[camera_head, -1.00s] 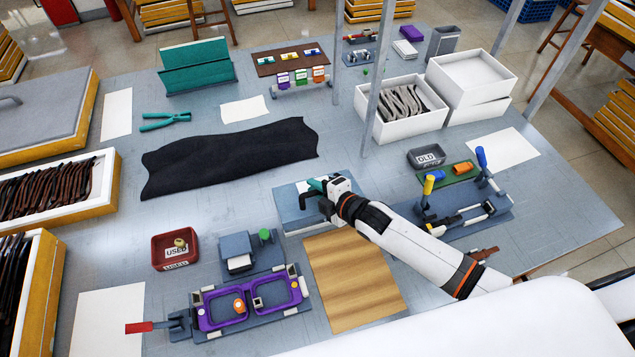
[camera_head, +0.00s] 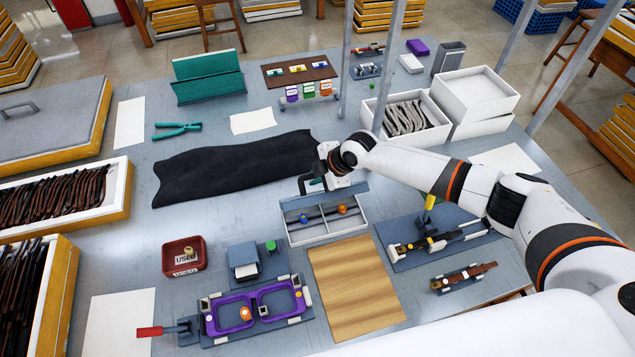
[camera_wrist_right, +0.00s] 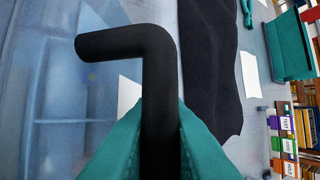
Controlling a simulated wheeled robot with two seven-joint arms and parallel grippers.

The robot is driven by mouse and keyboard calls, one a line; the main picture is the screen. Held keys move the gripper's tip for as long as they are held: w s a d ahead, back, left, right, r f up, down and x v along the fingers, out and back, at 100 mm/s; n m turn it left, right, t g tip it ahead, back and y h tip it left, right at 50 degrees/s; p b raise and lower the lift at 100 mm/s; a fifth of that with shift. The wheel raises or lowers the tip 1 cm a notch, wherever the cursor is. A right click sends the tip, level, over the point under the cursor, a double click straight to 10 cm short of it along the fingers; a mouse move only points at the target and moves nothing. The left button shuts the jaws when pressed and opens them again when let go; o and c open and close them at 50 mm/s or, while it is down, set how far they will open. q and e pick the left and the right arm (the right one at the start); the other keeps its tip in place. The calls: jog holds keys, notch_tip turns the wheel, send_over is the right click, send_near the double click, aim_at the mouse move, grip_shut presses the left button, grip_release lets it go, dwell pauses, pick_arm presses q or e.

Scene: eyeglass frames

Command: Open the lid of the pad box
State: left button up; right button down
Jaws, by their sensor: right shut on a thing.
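The pad box (camera_head: 327,240) is a white tray at the centre of the table, its inside uncovered. A dark rod, a blue piece and an orange piece show in its compartments. Its blue-grey lid (camera_head: 345,197) stands tilted up along the box's far edge; a see-through bluish panel fills the left of the right wrist view. My right gripper (camera_head: 317,182) is behind the raised lid. Its teal fingers are shut on a black bent handle (camera_wrist_right: 160,90), whose bent end points towards the panel. The join between handle and lid is unclear. My left gripper is out of view.
A black cloth (camera_head: 230,168) lies behind and left of the box. A wooden board (camera_head: 352,288), purple frame (camera_head: 285,290) in a fixture and red bin (camera_head: 184,256) are nearer. Grey posts and white boxes (camera_head: 475,92) stand at the right.

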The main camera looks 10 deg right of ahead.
jog(key=shift+w, duration=0.15)
dwell(0.3)
jog(key=c, duration=1.4)
grip_release()
jog(key=b+v, duration=0.1)
jog(key=v, duration=1.1)
jog(key=shift+b, duration=0.35)
jog(key=shift+w, duration=0.15)
